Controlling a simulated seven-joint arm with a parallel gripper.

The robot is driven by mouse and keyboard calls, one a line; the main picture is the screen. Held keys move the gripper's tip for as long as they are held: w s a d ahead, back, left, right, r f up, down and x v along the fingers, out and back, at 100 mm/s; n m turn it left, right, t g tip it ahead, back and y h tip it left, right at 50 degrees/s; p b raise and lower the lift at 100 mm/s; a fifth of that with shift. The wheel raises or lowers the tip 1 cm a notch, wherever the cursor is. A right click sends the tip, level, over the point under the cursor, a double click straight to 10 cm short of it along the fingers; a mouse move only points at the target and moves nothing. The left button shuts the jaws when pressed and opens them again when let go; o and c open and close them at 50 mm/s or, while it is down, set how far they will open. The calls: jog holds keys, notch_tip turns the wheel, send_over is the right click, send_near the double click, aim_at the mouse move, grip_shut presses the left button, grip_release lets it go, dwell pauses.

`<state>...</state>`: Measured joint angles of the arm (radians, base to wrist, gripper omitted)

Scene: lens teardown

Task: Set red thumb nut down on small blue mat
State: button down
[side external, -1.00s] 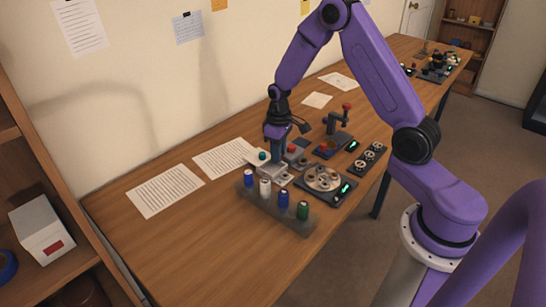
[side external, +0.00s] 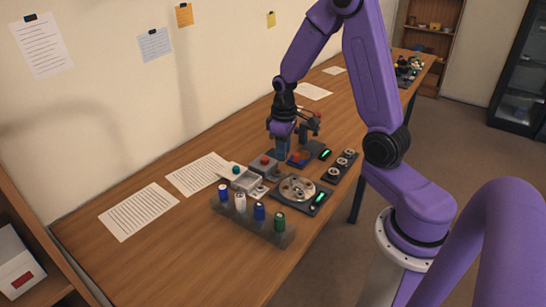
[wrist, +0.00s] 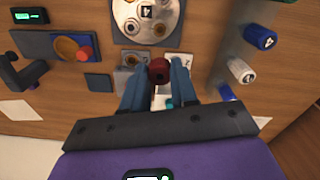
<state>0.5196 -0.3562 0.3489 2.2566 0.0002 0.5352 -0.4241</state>
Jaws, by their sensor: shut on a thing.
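The red thumb nut (wrist: 158,70) is dark red and round. In the wrist view it sits between the two blue-grey fingers of my gripper (wrist: 159,77), which is shut on it. The small blue mat (wrist: 98,81) is a plain dark square on the table, just left of the fingers in that view, with nothing visible on it.
A round-disc tray (side external: 318,207), a rack of capped vials (side external: 250,228) and a black three-piece strip (side external: 340,165) stand close by.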

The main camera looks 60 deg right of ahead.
jog(key=w+d, duration=0.2)
jog(key=d, duration=0.7)
send_over(274, 154)
jog(key=s, duration=0.1)
jog(key=f, duration=0.8)
jog(key=shift+a+f, duration=0.2)
jog(key=shift+a, duration=0.15)
jog(key=shift+w+d+f, duration=0.25)
jog(key=shift+w+f, duration=0.15)
jog(key=shift+f, duration=0.15)
jog(key=shift+w+f, duration=0.15)
jog(key=shift+f, duration=1.55)
jog(key=shift+f, duration=0.1)
jog(key=c, duration=0.9)
grip_release()
